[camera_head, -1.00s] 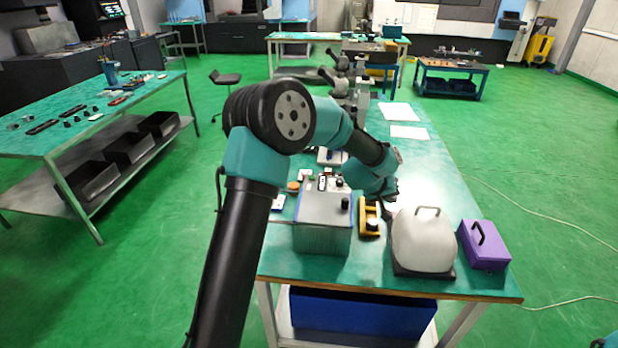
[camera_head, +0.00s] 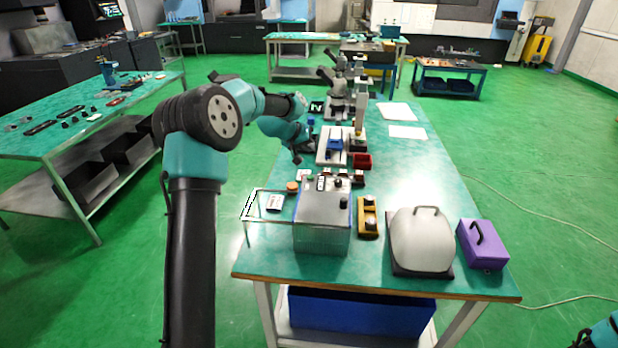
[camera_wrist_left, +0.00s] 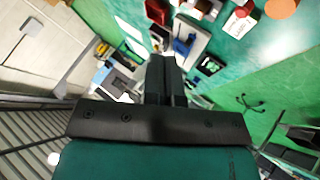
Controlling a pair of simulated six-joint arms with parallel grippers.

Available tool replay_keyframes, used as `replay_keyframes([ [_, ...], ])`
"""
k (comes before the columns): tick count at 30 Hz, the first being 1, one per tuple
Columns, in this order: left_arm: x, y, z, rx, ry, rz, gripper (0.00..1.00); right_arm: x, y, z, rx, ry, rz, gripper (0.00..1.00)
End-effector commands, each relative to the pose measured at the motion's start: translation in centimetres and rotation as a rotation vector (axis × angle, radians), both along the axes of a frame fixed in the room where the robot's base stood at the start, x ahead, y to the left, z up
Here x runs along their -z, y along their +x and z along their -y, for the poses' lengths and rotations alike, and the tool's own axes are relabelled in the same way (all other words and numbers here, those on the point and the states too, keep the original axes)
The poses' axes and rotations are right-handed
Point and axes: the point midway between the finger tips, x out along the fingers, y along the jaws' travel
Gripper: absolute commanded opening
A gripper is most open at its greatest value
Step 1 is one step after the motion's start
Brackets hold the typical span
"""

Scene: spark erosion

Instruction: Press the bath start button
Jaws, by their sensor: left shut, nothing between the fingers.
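The grey bath-like box (camera_head: 323,218) stands near the front of the green bench, with black knobs on its top. A small yellow box (camera_head: 368,217) with dark round controls sits just right of it. I cannot tell which control is the bath start button. My left gripper (camera_head: 297,159) is shut and empty, behind and left of the grey box, well apart from both boxes. Its closed fingers (camera_wrist_left: 163,67) show in the left wrist view, over the bench with small parts below. Of my right arm only a bit shows at the lower right corner; its gripper is out of view.
A white domed cover (camera_head: 421,240) with a handle and a purple case (camera_head: 483,244) stand to the right. A clear framed panel (camera_head: 266,205) is left of the grey box. A red tray (camera_head: 362,161) and microscopes (camera_head: 336,85) stand farther back.

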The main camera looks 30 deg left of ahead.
Motion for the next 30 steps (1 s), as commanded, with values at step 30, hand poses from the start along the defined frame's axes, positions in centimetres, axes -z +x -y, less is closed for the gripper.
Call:
replay_keyframes([
  [30,6.0,0.0,0.0,0.000,-0.001,-0.002,0.00,0.0,0.0,0.0,0.000,0.000,0.000,0.00],
])
